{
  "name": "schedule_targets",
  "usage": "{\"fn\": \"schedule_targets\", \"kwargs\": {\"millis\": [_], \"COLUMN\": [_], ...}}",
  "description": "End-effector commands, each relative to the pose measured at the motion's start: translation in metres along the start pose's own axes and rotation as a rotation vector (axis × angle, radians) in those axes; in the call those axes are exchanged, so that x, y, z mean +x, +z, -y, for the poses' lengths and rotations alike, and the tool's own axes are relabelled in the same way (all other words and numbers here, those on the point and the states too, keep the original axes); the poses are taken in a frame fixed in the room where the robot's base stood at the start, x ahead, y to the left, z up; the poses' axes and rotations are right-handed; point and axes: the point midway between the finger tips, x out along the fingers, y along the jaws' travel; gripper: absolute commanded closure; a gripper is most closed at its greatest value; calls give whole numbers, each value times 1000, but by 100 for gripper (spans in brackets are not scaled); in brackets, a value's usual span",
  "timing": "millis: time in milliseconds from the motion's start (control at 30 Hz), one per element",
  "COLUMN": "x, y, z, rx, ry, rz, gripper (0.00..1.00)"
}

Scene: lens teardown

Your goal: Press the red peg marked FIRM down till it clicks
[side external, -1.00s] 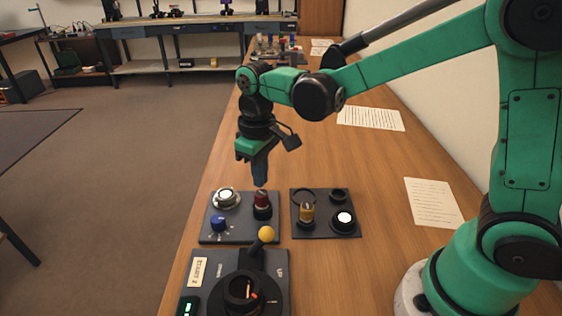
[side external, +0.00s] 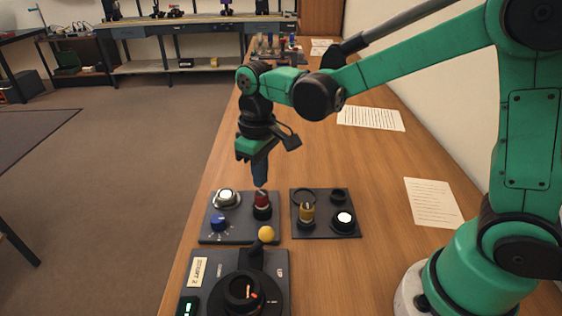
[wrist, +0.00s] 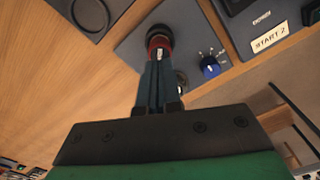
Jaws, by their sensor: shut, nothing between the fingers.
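The red peg (side external: 262,199) stands upright in a black collar on the grey panel (side external: 240,231), at its right side. It also shows in the wrist view (wrist: 158,42), just beyond my fingertips. My gripper (side external: 260,186) is shut and empty, pointing down directly over the peg. Its tips look at or very near the peg's top; I cannot tell whether they touch. The fingers lie together in the wrist view (wrist: 158,62) and cover part of the peg. No FIRM marking is readable.
The same panel holds a white button (side external: 226,196) and a blue knob (side external: 219,222). A second panel (side external: 325,230) with a yellow peg (side external: 307,213) and a white button (side external: 344,218) stands to the right. A yellow-balled lever (side external: 266,234) rises close in front.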

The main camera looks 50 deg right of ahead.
Motion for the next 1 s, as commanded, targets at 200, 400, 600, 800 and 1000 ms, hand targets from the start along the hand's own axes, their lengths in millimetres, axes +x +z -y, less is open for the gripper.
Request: {"fn": "schedule_targets", "kwargs": {"millis": [200, 400, 600, 800, 1000], "x": [0, 0, 1, 9, 19], "y": [0, 0, 0, 0, 0], "z": [0, 0, 0, 0, 0], "rx": [0, 0, 0, 0, 0], "ry": [0, 0, 0, 0, 0], "rz": [0, 0, 0, 0, 0], "gripper": [100, 100, 100, 100, 100]}}
